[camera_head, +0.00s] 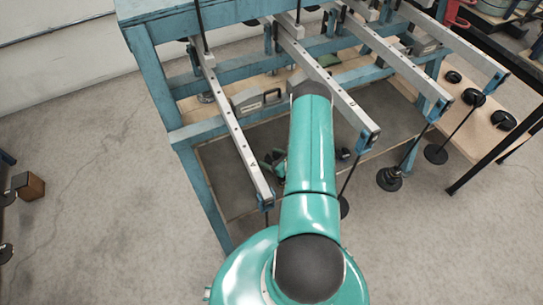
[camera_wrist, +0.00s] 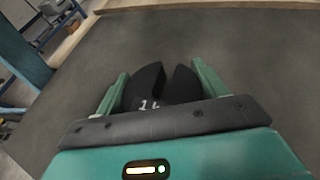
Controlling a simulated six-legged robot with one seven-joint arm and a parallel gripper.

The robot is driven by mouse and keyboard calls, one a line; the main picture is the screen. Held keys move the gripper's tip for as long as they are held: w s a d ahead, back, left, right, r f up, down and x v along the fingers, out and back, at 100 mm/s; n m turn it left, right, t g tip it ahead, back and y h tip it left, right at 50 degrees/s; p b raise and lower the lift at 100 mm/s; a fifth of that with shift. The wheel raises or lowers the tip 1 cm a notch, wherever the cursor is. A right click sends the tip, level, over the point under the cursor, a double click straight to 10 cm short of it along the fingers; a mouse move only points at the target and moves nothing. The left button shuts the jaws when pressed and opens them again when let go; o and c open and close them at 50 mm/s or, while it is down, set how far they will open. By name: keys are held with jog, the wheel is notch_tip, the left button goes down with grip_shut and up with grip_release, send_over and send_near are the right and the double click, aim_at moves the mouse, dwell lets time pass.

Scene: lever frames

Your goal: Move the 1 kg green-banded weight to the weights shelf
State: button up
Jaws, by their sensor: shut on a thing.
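My gripper (camera_wrist: 160,82) is shut on a black slotted weight (camera_wrist: 147,88) in the wrist view. A white mark, partly readable as a 1, shows at its near edge; no green band is visible on it. The weight is over a dark grey surface, and I cannot tell whether it touches it. In the head view my gripper (camera_head: 272,160) shows partly to the left of my arm, low in the blue frame; the held weight is not clear there. A wooden shelf (camera_head: 490,138) at the right bears several black weights (camera_head: 503,120); I cannot tell if it is the weights shelf.
Long grey lever beams (camera_head: 232,125) jut from the blue frame (camera_head: 150,75) above and around my arm. Hanging rods with black discs (camera_head: 436,154) and a loaded hanger (camera_head: 389,179) stand to the right. Open concrete floor (camera_head: 90,170) lies at the left.

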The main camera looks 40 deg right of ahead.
jog(key=shift+a, duration=0.1)
jog(key=shift+f, duration=0.3)
jog(key=shift+f, duration=0.3)
jog(key=o, duration=1.5)
jog(key=shift+s+f, duration=0.15)
jog(key=shift+s, duration=0.05)
jog(key=shift+c, duration=0.2)
jog(key=shift+a, duration=0.1)
jog(key=shift+r, duration=0.35)
jog(key=v, duration=0.7)
jog(key=shift+s+r, duration=0.1)
jog(key=shift+r, duration=0.35)
